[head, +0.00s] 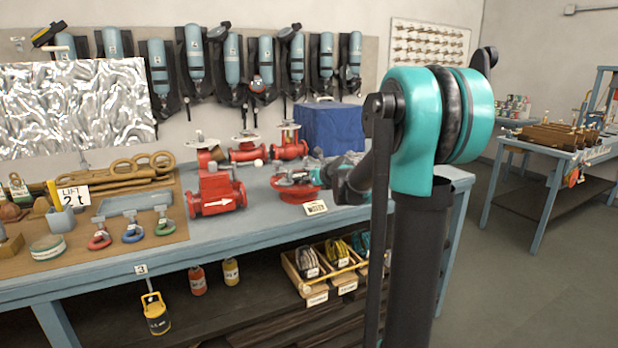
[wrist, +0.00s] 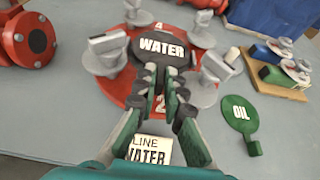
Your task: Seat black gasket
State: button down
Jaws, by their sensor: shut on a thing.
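The black gasket (wrist: 158,60) is a round disc marked WATER, seen in the wrist view. My gripper (wrist: 155,82) is shut on its near side. The disc is over the middle of a red round flange (wrist: 137,100) marked with numbers, among several grey clamp-like fittings (wrist: 218,66). I cannot tell whether the disc touches the flange or hovers above it. In the head view the red flange (head: 296,190) sits on the bench, and my arm hides the gasket and fingertips. A card (wrist: 150,150) ending in "LINE WATER" lies in front of the flange.
A green disc (wrist: 238,112) marked OIL lies to the right on the bench (head: 250,215). A wooden block (wrist: 277,82) with grey fittings is farther right. A red valve (head: 215,192) stands left of the flange. A blue-covered box (head: 333,125) is behind.

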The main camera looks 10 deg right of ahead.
jog(key=shift+f, duration=0.45)
jog(key=c, duration=1.5)
grip_release()
jog(key=shift+c, duration=0.2)
jog(key=v, duration=1.2)
